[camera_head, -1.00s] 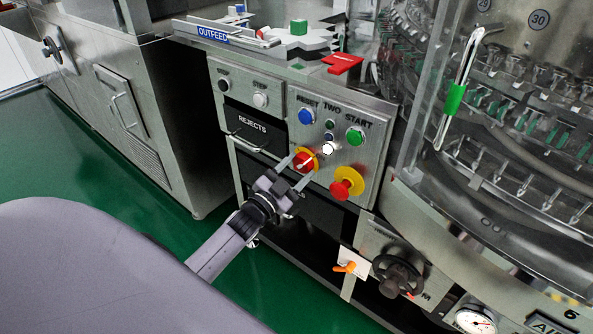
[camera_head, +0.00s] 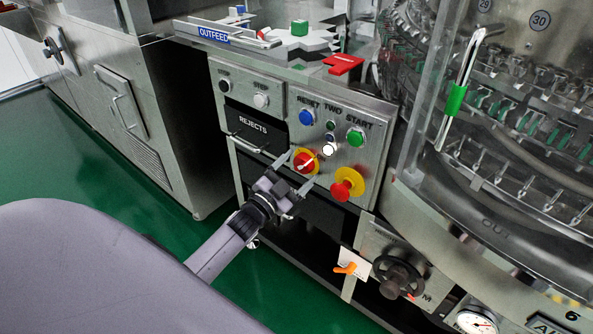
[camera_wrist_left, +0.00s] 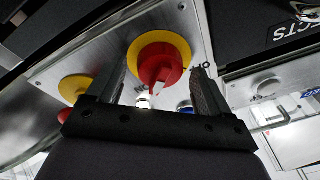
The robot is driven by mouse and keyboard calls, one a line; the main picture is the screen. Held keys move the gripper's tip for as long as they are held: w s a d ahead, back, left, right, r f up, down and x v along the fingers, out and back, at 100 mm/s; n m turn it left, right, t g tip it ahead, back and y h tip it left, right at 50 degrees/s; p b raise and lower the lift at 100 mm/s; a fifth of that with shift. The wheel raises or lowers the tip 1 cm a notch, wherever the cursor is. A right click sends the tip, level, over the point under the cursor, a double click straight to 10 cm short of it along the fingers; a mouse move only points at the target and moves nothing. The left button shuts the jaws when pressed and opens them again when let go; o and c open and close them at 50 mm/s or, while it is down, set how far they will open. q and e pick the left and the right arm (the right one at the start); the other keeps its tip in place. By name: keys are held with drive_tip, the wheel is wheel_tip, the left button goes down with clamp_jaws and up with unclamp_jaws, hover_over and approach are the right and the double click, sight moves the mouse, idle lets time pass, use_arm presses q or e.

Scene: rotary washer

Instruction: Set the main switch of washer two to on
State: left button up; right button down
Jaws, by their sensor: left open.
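The main switch (camera_head: 305,162) is a red rotary knob with a white pointer mark on a yellow round plate. It sits low on the metal panel (camera_head: 362,121) labelled TWO. In the left wrist view the red knob (camera_wrist_left: 160,67) shows between my fingers, its white mark towards the bottom of the picture. My left gripper (camera_head: 297,172) is open, with one finger on each side of the knob. I cannot tell whether the fingers touch it. My right gripper is not in view.
A red emergency button (camera_head: 345,186) on yellow is right of the switch. Blue reset (camera_head: 306,117) and green start (camera_head: 355,138) buttons sit above. The rejects drawer handle (camera_head: 248,147) is left. An orange-handled valve (camera_head: 346,268) and a dark handwheel (camera_head: 398,275) are below.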

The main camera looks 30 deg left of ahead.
use_arm(q)
drive_tip(key=v, duration=0.7)
drive_tip(key=shift+p, duration=0.45)
drive_tip(key=s+d+f+n+g, duration=0.3)
drive_tip(key=s+d+f+g, duration=0.15)
drive_tip(key=s+d, duration=0.35)
drive_tip(key=s+d+f+n+g, duration=0.3)
drive_tip(key=s+d+f+g, duration=0.15)
drive_tip(key=s+d, duration=0.35)
drive_tip(key=s+a+r+p, duration=0.1)
drive_tip(key=s+r+p, duration=0.2)
drive_tip(key=r+p, duration=1)
drive_tip(key=p, duration=0.3)
drive_tip(key=shift+r+g, duration=0.2)
drive_tip(key=shift+g, duration=0.1)
